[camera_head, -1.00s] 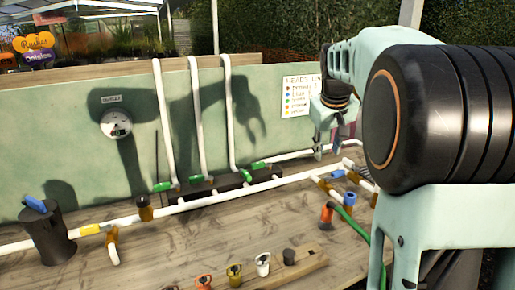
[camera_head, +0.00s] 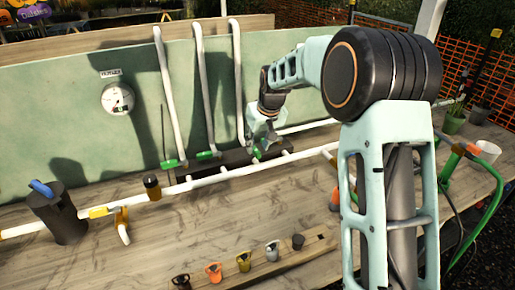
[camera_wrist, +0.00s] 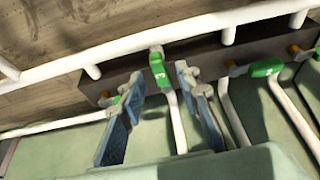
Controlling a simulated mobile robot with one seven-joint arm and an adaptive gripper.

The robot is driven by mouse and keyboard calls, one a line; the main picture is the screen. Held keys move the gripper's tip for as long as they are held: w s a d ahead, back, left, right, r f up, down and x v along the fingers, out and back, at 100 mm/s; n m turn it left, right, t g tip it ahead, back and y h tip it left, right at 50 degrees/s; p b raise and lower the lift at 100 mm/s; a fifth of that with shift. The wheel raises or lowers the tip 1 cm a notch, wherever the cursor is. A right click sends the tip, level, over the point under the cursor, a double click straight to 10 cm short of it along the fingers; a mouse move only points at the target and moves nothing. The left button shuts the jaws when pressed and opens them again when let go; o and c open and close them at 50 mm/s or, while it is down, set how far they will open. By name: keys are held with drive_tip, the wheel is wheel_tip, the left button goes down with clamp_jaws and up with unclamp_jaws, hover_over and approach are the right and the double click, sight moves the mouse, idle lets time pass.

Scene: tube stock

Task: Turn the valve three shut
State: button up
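Several green-handled valves sit along a dark manifold block (camera_wrist: 205,57) at the foot of the green backboard. In the head view, green handles show at the left (camera_head: 173,163), in the middle (camera_head: 208,155) and at the right (camera_head: 257,153), partly under my gripper (camera_head: 262,138). In the wrist view, my gripper (camera_wrist: 160,78) is open, its two blue-padded fingers apart. One green handle (camera_wrist: 157,66) shows between and beyond the fingertips; contact cannot be told. Another green handle (camera_wrist: 265,68) lies to the right. Another (camera_wrist: 115,101) is partly behind the left finger. The valve numbers are unreadable.
White upright pipes (camera_head: 165,80) rise from the manifold. A long white pipe (camera_head: 225,176) runs in front of it. A round gauge (camera_head: 117,98) is on the backboard. A black cylinder with a blue handle (camera_head: 62,215) stands at left. Several small fittings (camera_head: 243,262) line the front.

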drive_tip(key=shift+x, duration=1.3)
drive_tip(key=shift+w, duration=0.1)
drive_tip(key=shift+c, duration=0.5)
clamp_jaws()
